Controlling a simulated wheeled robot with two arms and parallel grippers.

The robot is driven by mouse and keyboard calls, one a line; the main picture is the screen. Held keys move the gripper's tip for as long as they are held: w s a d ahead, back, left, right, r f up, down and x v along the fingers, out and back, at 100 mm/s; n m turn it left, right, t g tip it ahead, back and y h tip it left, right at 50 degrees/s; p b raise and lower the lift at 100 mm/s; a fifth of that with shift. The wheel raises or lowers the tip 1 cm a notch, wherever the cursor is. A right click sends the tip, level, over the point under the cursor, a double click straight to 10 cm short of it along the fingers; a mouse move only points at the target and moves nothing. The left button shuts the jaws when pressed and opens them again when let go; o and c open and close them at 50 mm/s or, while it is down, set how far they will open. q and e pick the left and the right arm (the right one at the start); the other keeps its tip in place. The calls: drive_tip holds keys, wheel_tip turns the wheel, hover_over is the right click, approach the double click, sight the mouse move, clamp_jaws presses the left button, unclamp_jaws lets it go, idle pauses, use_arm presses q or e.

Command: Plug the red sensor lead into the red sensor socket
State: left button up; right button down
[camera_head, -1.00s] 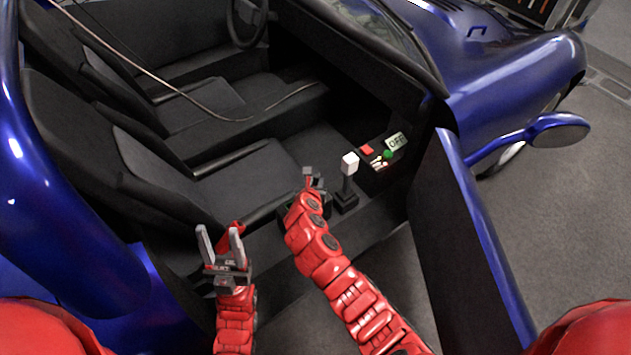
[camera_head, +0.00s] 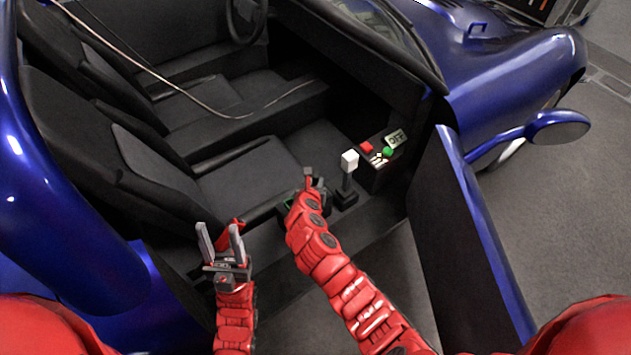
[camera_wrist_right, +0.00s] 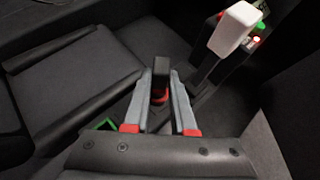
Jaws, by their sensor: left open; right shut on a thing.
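My right gripper (camera_head: 314,182) is low inside the blue car, beside the seat and left of a white-topped lever. In the right wrist view my right gripper (camera_wrist_right: 160,92) is shut on a dark upright piece with a red band (camera_wrist_right: 160,82), which looks like the plug of the red sensor lead. Its lower end and any cable are hidden. I cannot make out the red sensor socket in either view.
The white-topped lever (camera_head: 349,160) stands close to my right gripper. Behind it a dark control box carries a red button (camera_head: 366,147), a green button (camera_head: 388,152) and a small display (camera_head: 397,137). The open car door (camera_head: 455,235) bounds the right side. A green edge (camera_wrist_right: 105,125) shows beside the gripper.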

drive_tip(key=shift+f, duration=0.2)
drive_tip(key=shift+f, duration=0.5)
drive_tip(key=c, duration=0.7)
unclamp_jaws()
drive_tip(key=shift+o, duration=0.2)
drive_tip(key=p+v, duration=0.1)
drive_tip(key=v, duration=1.6)
drive_tip(key=shift+s, duration=0.2)
